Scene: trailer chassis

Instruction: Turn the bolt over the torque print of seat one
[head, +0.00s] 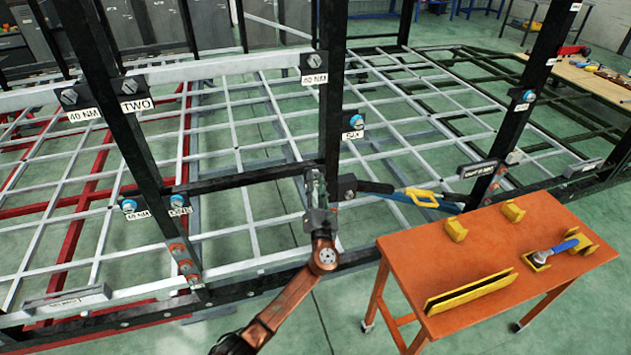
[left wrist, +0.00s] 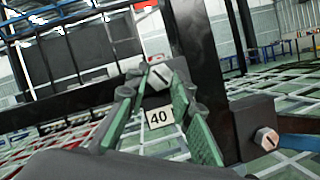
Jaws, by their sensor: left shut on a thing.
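My left gripper (head: 316,178) is at the dark crossbeam beside the middle upright post. In the left wrist view, its green-sided fingers (left wrist: 160,88) close around a grey slotted bolt head (left wrist: 158,76). A white print reading 40 (left wrist: 159,118) shows just below that bolt, between the fingers. In the head view the gripper hides this bolt and its print. Another hex bolt (head: 348,194) sits on a dark block just right of the gripper; it also shows in the left wrist view (left wrist: 266,139). My right gripper is not in view.
A blue and yellow handled tool (head: 422,198) sticks out right of the post. An orange table (head: 455,270) stands at the right with yellow holders and a blue-handled tool (head: 556,250). Other labelled bolts, such as 40 NM (head: 69,97), sit on the frame.

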